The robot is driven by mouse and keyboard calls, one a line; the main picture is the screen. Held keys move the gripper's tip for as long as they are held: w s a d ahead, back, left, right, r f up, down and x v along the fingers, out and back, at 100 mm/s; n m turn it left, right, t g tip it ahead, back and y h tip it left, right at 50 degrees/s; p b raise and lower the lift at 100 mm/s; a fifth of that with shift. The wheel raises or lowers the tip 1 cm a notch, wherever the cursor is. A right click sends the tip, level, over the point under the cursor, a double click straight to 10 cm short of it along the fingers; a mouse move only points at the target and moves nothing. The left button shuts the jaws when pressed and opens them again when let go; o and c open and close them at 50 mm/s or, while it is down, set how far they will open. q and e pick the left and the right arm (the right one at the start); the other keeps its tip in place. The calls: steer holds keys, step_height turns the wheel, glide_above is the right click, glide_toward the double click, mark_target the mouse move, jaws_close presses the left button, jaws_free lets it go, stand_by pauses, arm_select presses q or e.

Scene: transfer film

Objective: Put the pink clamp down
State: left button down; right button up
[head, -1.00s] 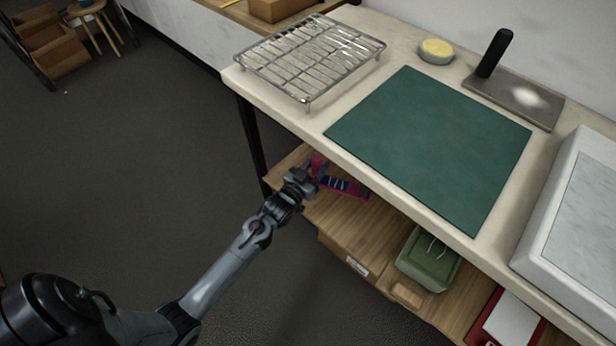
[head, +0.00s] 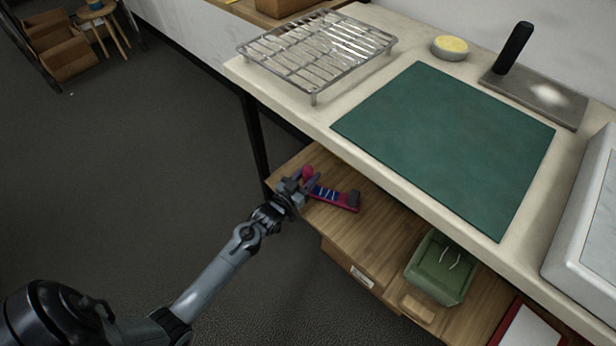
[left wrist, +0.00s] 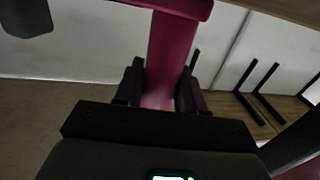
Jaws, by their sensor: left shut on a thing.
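The pink clamp (head: 335,197) has a pinkish-red body with blue striped parts and a dark end. In the head view it is at the left end of the wooden lower shelf (head: 368,228), under the worktop. My left gripper (head: 302,186) is shut on it. In the left wrist view a pink bar of the clamp (left wrist: 172,55) stands between the two dark fingers (left wrist: 160,88). The clamp appears over the shelf's left part. I cannot tell whether it touches the wood. My right gripper is not in view.
Above the shelf is the worktop with a wire rack (head: 318,45), a green mat (head: 445,140) and a metal plate with a black handle (head: 515,45). A green bin (head: 440,268) stands on the shelf further right. Bare wood lies between clamp and bin.

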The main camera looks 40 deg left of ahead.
arm_select(q)
steer(key=shift+w+f, duration=0.1)
steer(key=c, duration=0.7)
jaws_free()
steer(key=shift+o, duration=0.2)
